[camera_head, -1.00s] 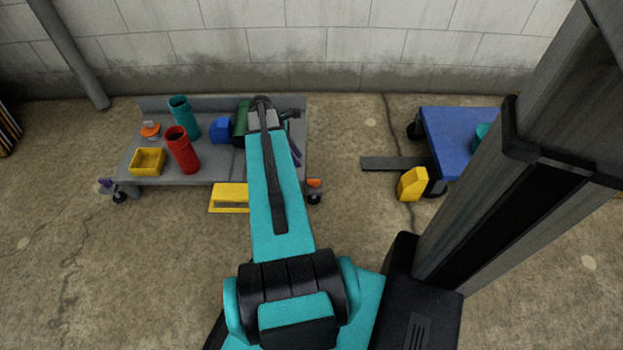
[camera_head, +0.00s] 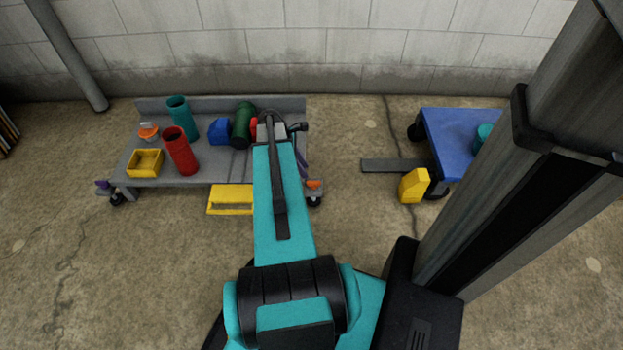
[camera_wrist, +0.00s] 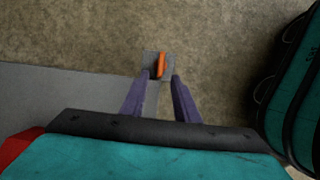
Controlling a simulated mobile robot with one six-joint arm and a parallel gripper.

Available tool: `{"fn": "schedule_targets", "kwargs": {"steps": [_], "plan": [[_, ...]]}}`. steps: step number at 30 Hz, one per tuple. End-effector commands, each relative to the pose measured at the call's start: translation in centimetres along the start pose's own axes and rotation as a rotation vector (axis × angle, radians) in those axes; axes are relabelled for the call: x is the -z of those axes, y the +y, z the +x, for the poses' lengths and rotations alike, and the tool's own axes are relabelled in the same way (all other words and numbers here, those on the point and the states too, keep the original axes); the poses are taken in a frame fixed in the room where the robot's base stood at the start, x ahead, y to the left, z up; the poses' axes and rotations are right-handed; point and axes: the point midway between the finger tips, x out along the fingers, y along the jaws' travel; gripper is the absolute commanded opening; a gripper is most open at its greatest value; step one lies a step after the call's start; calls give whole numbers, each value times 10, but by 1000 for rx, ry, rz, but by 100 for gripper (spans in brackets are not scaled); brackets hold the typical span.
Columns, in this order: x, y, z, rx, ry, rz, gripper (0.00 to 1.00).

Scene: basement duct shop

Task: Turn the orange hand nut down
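The orange hand nut (camera_head: 313,184) is at the front right corner of the grey cart (camera_head: 188,180). In the wrist view the orange nut (camera_wrist: 161,64) shows as a narrow upright piece on a small grey plate. My gripper (camera_wrist: 165,76) is open, its two purple fingers apart and pointing toward the nut. The nut appears between or just beyond the fingertips; I cannot tell the remaining distance or any contact. In the head view my arm hides most of the gripper; a purple finger shows just above the nut.
On the cart are a red cylinder (camera_head: 181,152), a teal cylinder (camera_head: 182,117), a yellow bin (camera_head: 145,162), a blue block (camera_head: 219,131) and a green cylinder (camera_head: 242,126). A yellow step-shaped piece (camera_head: 231,198) is at its front edge. A blue cart (camera_head: 458,135) stands right.

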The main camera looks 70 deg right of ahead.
Motion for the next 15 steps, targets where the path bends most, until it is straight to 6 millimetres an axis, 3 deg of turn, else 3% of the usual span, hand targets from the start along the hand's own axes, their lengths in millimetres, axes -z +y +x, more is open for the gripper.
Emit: {"fn": "schedule_targets", "kwargs": {"steps": [6, 15], "plan": [[1, 0, 36, 1, -1, 0, 28], [0, 0, 69, 1, 0, 1, 28]]}}
